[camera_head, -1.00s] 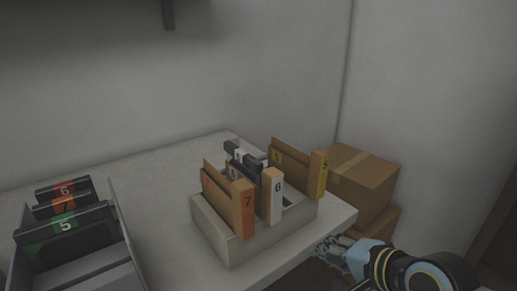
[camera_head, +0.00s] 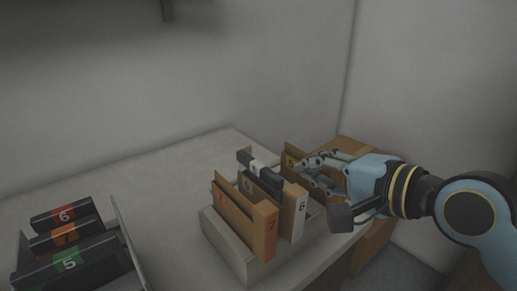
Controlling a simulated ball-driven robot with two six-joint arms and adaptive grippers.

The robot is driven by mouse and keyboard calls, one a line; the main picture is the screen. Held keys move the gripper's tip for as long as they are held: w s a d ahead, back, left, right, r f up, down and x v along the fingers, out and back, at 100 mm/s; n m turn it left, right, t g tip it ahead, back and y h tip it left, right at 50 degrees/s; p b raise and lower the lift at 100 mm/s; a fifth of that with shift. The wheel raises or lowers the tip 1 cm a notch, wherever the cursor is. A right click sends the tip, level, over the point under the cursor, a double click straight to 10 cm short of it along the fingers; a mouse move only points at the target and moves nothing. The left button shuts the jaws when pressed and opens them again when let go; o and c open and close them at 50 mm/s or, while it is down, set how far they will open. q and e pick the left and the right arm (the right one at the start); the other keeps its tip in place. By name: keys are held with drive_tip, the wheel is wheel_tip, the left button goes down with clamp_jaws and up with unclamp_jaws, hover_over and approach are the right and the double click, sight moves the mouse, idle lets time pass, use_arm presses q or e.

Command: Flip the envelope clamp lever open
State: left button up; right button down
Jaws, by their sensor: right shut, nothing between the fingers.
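A light-coloured rack (camera_head: 236,253) on the table holds numbered envelopes upright. The orange-labelled envelope 7 (camera_head: 262,232) is in front, and the white-labelled envelope 6 (camera_head: 292,215) stands behind it. The yellow-labelled brown envelope 5 (camera_head: 292,153) is at the right, partly hidden by my gripper. A dark clamp-like bar (camera_head: 262,174) with a pale mark stands among them; I cannot make out which part is its lever, or whether it is open. My right gripper (camera_head: 308,171) is shut and empty, above the rack's right side by envelope 5. My left gripper is not in view.
A metal tray (camera_head: 130,245) at the left holds dark cases marked 6 (camera_head: 62,216), 7 (camera_head: 68,238) and 5 (camera_head: 70,263). Cardboard boxes (camera_head: 372,248) stand beyond the table's right edge. The table (camera_head: 165,178) is clear behind and between tray and rack.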

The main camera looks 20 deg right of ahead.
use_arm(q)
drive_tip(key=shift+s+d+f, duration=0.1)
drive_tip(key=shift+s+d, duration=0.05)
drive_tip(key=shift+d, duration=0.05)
use_arm(e)
drive_tip(key=x, duration=0.9)
drive_tip(key=r+x, duration=0.1)
drive_tip(key=x, duration=0.4)
drive_tip(key=shift+w, duration=0.1)
